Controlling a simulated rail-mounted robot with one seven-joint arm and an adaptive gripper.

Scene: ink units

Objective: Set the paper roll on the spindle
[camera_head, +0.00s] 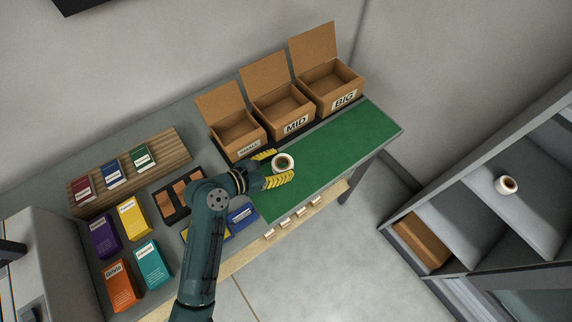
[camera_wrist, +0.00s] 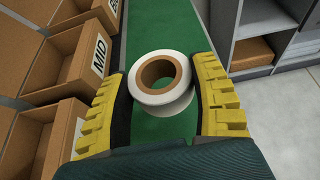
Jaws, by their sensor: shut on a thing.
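A white paper roll (camera_head: 282,163) with a brown core is between the yellow fingers of my gripper (camera_head: 277,169), at the left part of the green mat (camera_head: 345,141). I cannot make out a spindle in either view.
Open cardboard boxes marked MID (camera_head: 284,116) and BIG (camera_head: 335,91), and a smaller one (camera_head: 238,139), line the back. Coloured cartons (camera_head: 133,219) stand at left. A second roll (camera_head: 507,185) lies on the grey shelf unit at right. The mat's right part is clear.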

